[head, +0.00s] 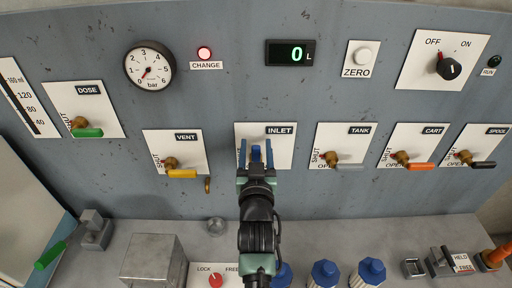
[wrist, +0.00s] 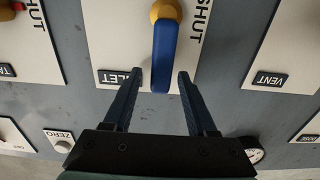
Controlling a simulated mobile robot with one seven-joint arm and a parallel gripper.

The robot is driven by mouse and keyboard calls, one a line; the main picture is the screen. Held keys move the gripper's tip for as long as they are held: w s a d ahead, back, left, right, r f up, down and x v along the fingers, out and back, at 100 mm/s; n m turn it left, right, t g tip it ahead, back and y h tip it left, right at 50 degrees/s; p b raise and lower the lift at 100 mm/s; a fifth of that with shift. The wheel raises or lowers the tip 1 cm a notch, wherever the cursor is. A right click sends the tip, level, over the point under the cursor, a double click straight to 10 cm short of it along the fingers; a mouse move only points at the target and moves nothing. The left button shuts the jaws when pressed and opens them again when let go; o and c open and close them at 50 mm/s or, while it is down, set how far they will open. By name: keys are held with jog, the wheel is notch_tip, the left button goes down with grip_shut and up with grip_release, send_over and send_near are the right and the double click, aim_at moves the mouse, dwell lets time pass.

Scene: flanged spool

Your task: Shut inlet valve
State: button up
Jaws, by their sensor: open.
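The inlet valve's blue lever (wrist: 162,58) hangs from its brass-coloured pivot (wrist: 167,10) in the wrist view, which shows the panel upside down. On the panel the lever points up toward the INLET label, alongside the SHUT lettering. The white INLET plate (head: 284,143) is partly covered by my gripper (head: 256,150) in the head view, and the pivot is hidden there. In the wrist view my gripper (wrist: 160,73) is open, one finger on each side of the lever's free end, with visible gaps. I cannot tell the depth exactly.
The vent valve (head: 181,173) with a yellow lever is to the left; the tank valve (head: 346,165) with a grey lever is to the right. Blue-capped parts (head: 325,272), a metal block (head: 152,260) and a red LOCK/FREE knob (head: 215,280) sit on the ledge below.

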grip_shut()
dwell(1.3)
